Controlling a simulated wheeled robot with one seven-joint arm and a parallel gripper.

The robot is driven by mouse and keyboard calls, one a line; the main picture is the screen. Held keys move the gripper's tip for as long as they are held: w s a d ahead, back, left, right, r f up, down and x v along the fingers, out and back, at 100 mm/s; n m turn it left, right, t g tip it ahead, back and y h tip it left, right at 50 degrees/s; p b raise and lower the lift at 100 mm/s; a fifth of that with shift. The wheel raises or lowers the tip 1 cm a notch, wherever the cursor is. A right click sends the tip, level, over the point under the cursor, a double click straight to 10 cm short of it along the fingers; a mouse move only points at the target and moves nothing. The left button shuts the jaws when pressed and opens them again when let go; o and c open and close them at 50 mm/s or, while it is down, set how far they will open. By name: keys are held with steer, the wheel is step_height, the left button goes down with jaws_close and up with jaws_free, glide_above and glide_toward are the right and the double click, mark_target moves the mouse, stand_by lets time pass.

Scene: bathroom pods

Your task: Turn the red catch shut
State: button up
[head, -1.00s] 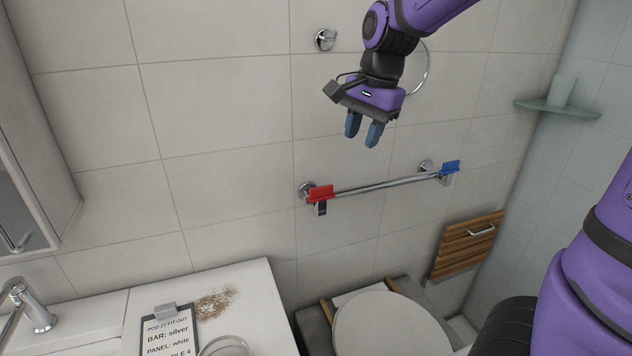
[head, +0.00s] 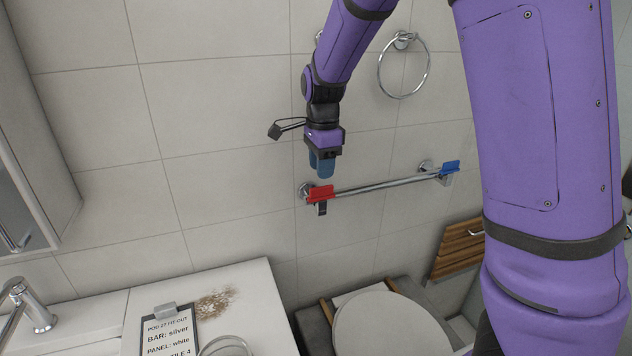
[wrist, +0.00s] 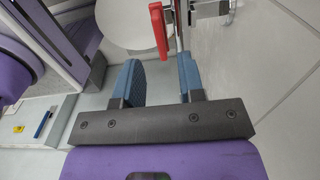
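The red catch (head: 320,193) sits at the left end of a silver bar (head: 385,186) on the tiled wall. A dark clip shows just below it. In the wrist view the red catch (wrist: 159,29) lies beyond my fingertips, between their lines. My gripper (head: 322,170) is just above the red catch in the head view, pointing down. The wrist view shows its blue fingers (wrist: 160,75) apart with nothing between them. I see no contact with the catch. A blue catch (head: 450,168) sits at the bar's right end.
A chrome ring (head: 403,68) hangs on the wall to the upper right. Below are a toilet lid (head: 380,325), a wooden slatted panel (head: 456,250) and a counter with a clipboard (head: 170,330). The wall left of the bar is clear.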

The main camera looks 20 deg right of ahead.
mark_target(321, 187)
steer(key=shift+f, duration=2.8)
jaws_close()
